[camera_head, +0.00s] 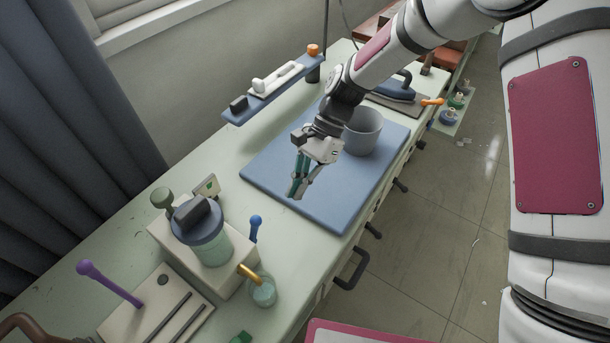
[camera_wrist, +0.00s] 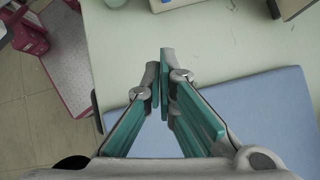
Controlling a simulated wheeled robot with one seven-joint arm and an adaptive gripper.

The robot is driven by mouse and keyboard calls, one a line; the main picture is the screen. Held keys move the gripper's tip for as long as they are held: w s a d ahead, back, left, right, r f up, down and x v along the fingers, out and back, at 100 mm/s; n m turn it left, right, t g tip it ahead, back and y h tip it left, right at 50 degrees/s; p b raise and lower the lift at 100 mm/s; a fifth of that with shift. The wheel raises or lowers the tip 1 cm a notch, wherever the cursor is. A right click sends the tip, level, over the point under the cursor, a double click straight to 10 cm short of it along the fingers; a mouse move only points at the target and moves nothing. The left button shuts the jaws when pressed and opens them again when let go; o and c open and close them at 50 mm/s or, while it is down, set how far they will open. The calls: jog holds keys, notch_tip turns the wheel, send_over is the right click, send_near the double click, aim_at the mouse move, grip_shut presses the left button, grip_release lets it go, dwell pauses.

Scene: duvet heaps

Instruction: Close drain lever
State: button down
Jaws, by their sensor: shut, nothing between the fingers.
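A pale box-shaped machine (camera_head: 205,262) stands on the counter, with a clear, blue-topped tank (camera_head: 201,232) on it. A blue lever with a round knob (camera_head: 256,225) stands upright at its right side. A gold spout (camera_head: 249,272) points out over a small glass flask (camera_head: 262,291). A purple lever (camera_head: 108,283) leans up from a grooved plate in front. I cannot tell for sure which lever is the drain lever. My gripper (camera_head: 297,192) is shut and empty above the blue mat, apart from both levers. The wrist view shows its teal fingers (camera_wrist: 166,85) together.
The blue mat (camera_head: 347,205) bears a grey pot (camera_head: 362,130) behind my gripper. A blue shelf (camera_head: 270,92) with a white item is raised at the back. A blue iron-like object (camera_head: 393,90) is farther right. Pale counter (camera_head: 212,155) lies clear between machine and mat.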

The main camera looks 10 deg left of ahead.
aim_at(255, 229)
jog(key=x, duration=0.5)
jog(key=shift+s+f+p, duration=0.1)
jog(key=shift+s+p, duration=0.1)
jog(key=shift+p, duration=0.15)
jog(key=shift+s+a+r+p, duration=0.3)
jog(key=shift+s+a+r, duration=0.15)
jog(key=shift+s+a, duration=0.2)
jog(key=shift+s+a+r+p, duration=0.3)
jog(key=shift+s+a+r, duration=0.1)
jog(key=shift+s+a, duration=0.2)
